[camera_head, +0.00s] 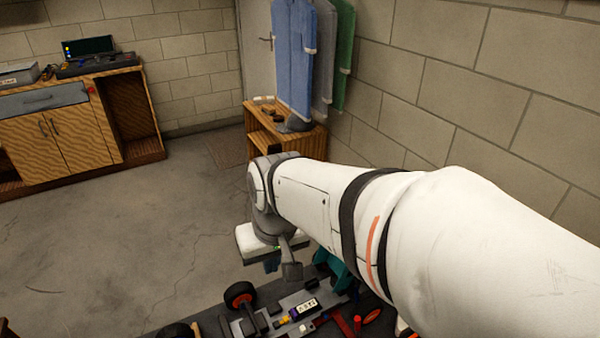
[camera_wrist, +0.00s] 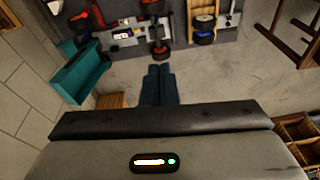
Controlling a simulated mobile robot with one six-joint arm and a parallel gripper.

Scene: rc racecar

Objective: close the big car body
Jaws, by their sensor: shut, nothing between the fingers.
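A teal angular piece, which may be the big car body, stands at the side of the work surface in the wrist view (camera_wrist: 84,76). In the head view only a bit of it (camera_head: 334,267) shows, behind my arm. A grey car chassis (camera_wrist: 127,34) with black and red wheels lies flat on the dark surface. It also shows at the bottom of the head view (camera_head: 292,304). My gripper (camera_wrist: 160,68) is shut and empty, its dark blue fingers together, apart from the chassis and the teal piece. In the head view, my gripper (camera_head: 271,266) hangs near the chassis, partly hidden.
A red tool (camera_head: 343,322) lies beside the chassis. In the wrist view, a second wheeled, yellowish frame (camera_wrist: 202,10) is on the same dark surface. A small wooden shelf (camera_head: 310,142) stands by the wall, and a workbench (camera_head: 70,140) is far left. The concrete floor between is clear.

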